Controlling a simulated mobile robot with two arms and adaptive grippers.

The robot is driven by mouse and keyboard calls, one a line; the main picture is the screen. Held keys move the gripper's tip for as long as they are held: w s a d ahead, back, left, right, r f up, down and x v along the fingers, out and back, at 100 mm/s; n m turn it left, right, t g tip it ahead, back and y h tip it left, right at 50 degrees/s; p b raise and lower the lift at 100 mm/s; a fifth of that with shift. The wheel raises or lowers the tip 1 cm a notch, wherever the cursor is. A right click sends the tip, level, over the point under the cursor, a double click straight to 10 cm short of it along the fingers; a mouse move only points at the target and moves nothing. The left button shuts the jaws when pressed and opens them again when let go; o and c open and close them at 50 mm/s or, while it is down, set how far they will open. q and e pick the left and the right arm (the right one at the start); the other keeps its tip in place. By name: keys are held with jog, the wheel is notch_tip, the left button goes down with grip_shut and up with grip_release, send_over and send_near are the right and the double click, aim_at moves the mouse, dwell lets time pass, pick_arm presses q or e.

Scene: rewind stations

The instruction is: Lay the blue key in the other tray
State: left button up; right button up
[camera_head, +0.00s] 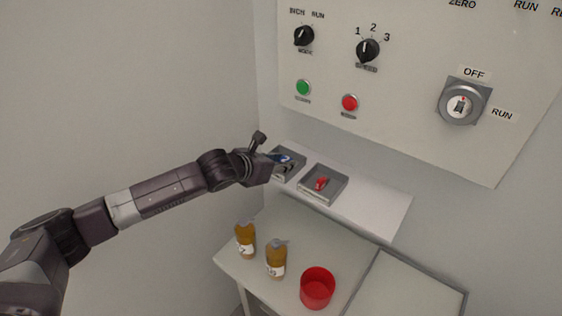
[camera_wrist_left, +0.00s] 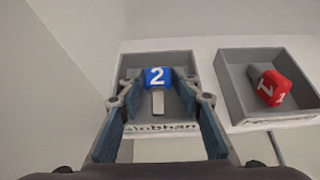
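The blue key (camera_head: 284,158) has a blue head marked 2 and a grey shaft. It lies in the left grey tray, and in the left wrist view the key (camera_wrist_left: 157,78) is between my finger tips with gaps on both sides. My left gripper (camera_head: 280,165) is open over that left tray (camera_head: 298,156); its fingers (camera_wrist_left: 158,88) are spread. The right grey tray (camera_head: 336,192) holds a red key (camera_head: 321,183) marked 1, also clear in the wrist view (camera_wrist_left: 271,88). My right gripper is not in view.
Both trays stand on a white shelf (camera_head: 375,207) below a control panel (camera_head: 405,118) with knobs, buttons and a key switch (camera_head: 459,105). On the lower table (camera_head: 315,240) are two amber bottles (camera_head: 245,240) (camera_head: 276,260) and a red cup (camera_head: 317,288). A wall is close at left.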

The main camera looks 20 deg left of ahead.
pick_arm(q)
jog(key=shift+s+a+f, duration=0.15)
jog(key=shift+f, duration=0.15)
jog(key=r+b+v, duration=0.1)
jog(key=b+v, duration=0.1)
jog(key=v, duration=1)
jog(key=shift+w, duration=0.2)
